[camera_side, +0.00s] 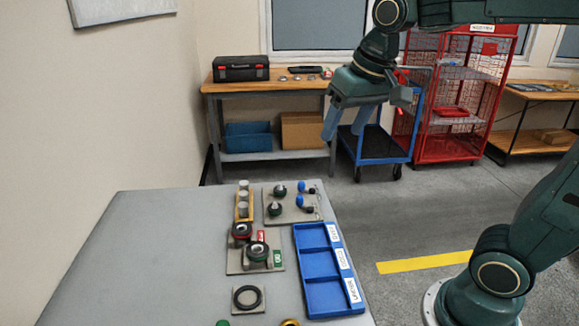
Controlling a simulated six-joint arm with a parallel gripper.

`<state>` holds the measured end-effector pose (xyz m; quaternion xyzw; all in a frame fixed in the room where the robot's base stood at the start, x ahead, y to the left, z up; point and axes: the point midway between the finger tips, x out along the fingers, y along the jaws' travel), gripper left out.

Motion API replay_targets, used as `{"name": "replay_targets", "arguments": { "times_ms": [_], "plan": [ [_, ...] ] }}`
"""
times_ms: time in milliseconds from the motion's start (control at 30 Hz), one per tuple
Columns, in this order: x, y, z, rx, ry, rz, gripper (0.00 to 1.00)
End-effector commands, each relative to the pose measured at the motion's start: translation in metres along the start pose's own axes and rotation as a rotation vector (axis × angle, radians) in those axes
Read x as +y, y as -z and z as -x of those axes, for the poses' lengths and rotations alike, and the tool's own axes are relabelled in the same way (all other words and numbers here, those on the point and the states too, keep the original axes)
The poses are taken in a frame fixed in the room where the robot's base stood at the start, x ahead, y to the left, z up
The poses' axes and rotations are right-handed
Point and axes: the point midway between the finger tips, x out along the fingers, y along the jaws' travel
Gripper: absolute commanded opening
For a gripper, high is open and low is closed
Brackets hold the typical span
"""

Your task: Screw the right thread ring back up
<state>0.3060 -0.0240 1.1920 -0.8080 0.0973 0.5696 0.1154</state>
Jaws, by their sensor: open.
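Two dark thread rings sit side by side on a beige base (235,266) on the grey table. The left one (240,231) has a red part and stands by a red label. The right one (257,251) has a green part and stands by a green label. They are too small to tell how far either is screwed. My gripper (347,121) is open and empty, with its blue-grey fingers pointing down. It hangs high above and beyond the table's far right corner, well apart from both rings.
A blue three-part tray (297,246) lies to the right of the rings. Behind them are a yellow holder (237,205) with grey cylinders and a board (294,216) with gauges. A black ring (247,297) lies on a plate in front. The table's left side (140,260) is clear.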

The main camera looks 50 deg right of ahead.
Motion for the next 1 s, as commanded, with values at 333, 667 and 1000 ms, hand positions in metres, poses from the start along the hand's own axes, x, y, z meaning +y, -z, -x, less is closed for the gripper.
{"name": "replay_targets", "arguments": {
  "times_ms": [333,667,1000],
  "plan": [
    [0.0,0.074,-0.033,-0.079,-0.037,-0.163,0.59],
    [0.007,0.135,-0.081,-0.146,-0.076,-0.319,0.59],
    [0.024,0.184,-0.147,-0.213,-0.122,-0.479,0.59]
  ]
}}
